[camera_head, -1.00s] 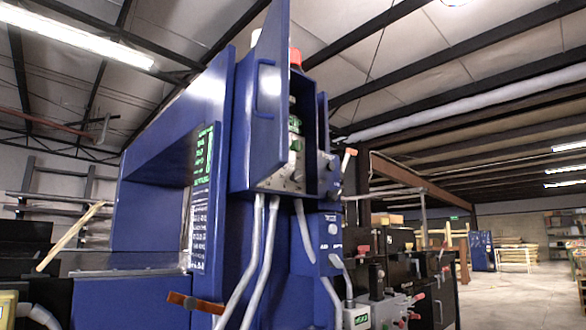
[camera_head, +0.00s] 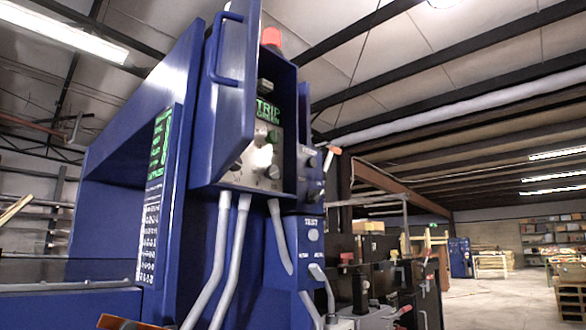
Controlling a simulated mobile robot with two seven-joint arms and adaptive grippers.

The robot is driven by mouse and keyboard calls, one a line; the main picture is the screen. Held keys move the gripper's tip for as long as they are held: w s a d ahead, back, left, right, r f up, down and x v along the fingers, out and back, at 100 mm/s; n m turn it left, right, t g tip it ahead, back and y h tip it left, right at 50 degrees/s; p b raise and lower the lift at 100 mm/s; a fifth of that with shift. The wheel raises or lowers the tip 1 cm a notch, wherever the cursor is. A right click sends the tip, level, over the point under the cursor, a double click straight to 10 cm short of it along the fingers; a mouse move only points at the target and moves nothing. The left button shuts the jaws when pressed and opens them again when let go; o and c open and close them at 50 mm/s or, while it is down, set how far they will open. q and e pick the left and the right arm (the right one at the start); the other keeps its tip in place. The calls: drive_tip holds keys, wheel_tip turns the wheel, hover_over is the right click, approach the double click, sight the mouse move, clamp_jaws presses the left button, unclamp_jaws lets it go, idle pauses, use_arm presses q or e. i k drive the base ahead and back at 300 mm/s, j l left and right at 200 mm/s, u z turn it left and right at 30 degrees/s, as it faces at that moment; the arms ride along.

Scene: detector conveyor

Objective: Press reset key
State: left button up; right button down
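A blue control box (camera_head: 292,85) stands tall on the blue detector frame, its door (camera_head: 232,75) with a blue handle swung open. Inside, a green display (camera_head: 268,110) reads "TRIP" above a smaller line that I cannot read. Below it is a grey key panel (camera_head: 253,180) with a green button (camera_head: 273,137), a bright white round button (camera_head: 262,157) and dark knobs. The door hides the panel's left part. I cannot tell which control is the reset key. Neither of my grippers is in view.
A red lamp (camera_head: 271,37) tops the box. Grey conduits (camera_head: 215,260) hang below it. A lower blue box (camera_head: 300,270) carries a "TEST" label and a pale button. An orange-brown piece (camera_head: 122,323) shows at the bottom edge. Open floor (camera_head: 500,300) lies at right.

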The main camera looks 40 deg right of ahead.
sight(313, 162)
drive_tip(key=i+l, duration=0.15)
drive_tip(key=l, duration=0.2)
drive_tip(key=i+l+u, duration=0.1)
drive_tip(key=l, duration=0.3)
drive_tip(key=i+l, duration=0.15)
drive_tip(key=l, duration=0.2)
drive_tip(key=i+l+u, duration=0.1)
drive_tip(key=l, duration=0.3)
